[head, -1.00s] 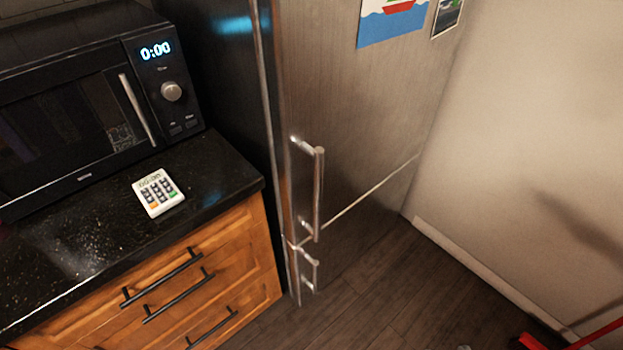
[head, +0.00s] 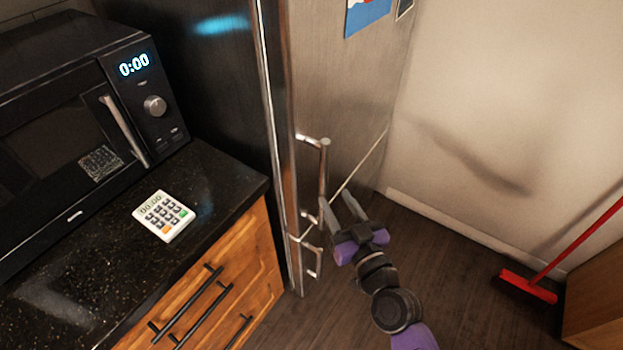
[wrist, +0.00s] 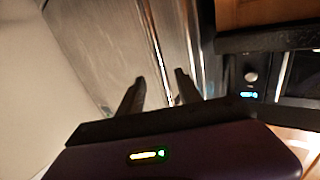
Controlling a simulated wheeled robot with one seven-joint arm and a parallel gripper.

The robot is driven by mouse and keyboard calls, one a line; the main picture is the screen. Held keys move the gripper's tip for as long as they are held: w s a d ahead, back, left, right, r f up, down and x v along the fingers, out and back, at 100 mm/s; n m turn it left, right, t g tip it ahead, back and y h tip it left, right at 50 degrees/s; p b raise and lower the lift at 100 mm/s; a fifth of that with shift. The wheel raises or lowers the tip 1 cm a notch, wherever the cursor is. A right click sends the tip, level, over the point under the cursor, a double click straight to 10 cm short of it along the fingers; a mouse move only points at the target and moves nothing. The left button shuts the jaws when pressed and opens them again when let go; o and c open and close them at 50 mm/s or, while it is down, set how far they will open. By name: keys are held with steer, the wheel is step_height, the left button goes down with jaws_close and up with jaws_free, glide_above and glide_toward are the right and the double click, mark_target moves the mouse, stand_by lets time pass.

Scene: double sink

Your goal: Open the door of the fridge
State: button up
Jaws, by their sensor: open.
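The fridge (head: 345,95) is a tall steel unit with a closed upper door and a lower door below a seam. The upper door has a vertical bar handle (head: 324,170), and a shorter handle (head: 313,262) sits on the lower door. My gripper (head: 341,205) is open, with its two fingers near the lower end of the upper handle. In the head view I cannot tell whether they touch it. In the wrist view, my gripper's fingers (wrist: 160,88) point at the steel fridge front (wrist: 105,45), and no handle shows clearly between them.
A black counter (head: 90,235) with a microwave (head: 75,110) and a calculator-like device (head: 163,215) stands left of the fridge. A wall (head: 480,100) is close on the right. A red broom (head: 530,285) leans at the right. The floor in front is clear.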

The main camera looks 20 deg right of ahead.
mark_target(325, 183)
steer(key=shift+w+a+r, duration=0.1)
steer(key=shift+w, duration=0.4)
steer(key=w+p, duration=0.1)
steer(key=w, duration=0.5)
steer(key=shift+w+a, duration=0.1)
steer(key=shift+w, duration=0.3)
jaws_close()
stand_by(0.8)
